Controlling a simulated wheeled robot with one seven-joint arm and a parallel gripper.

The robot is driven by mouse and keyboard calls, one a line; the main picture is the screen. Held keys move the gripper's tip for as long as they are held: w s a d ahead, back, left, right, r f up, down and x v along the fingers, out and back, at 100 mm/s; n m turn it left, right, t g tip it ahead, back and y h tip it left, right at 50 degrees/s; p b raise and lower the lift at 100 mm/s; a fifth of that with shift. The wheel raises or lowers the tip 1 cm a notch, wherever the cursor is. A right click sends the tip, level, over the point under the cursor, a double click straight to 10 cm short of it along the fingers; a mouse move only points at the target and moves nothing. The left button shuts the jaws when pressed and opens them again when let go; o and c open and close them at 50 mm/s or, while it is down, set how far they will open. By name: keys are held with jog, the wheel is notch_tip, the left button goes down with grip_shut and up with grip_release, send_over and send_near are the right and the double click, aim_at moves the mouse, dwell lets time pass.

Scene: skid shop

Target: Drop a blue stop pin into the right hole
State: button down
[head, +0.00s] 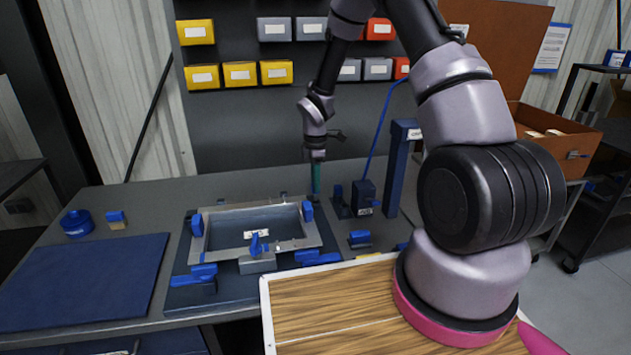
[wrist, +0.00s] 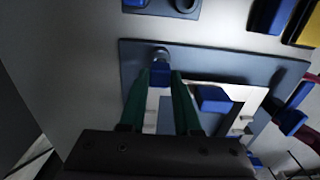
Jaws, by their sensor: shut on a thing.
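My gripper (head: 316,182) points down over the far right corner of the fixture in the head view. In the wrist view its green fingers (wrist: 166,95) are shut on a blue stop pin (wrist: 160,73). A short round grey part shows just past the blue piece, over the fixture plate (wrist: 215,62); I cannot tell whether it is the pin's shank or part of the fixture. The pin cannot be made out in the head view. A pale metal frame (head: 222,216) lies on the dark fixture base. I cannot make out the right hole.
Blue clamps (head: 308,211) stand around the frame. A small block with a blue piece (head: 338,192) and a blue post (head: 399,165) stand right of the fixture. A blue mat (head: 88,280) lies at left. Yellow bins (head: 240,74) hang behind. Bench behind the mat is mostly clear.

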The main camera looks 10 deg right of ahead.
jog(key=shift+f, duration=1.35)
dwell(1.2)
jog(key=shift+c, duration=0.7)
grip_release()
jog(key=shift+r, duration=0.15)
jog(key=shift+r, duration=3.4)
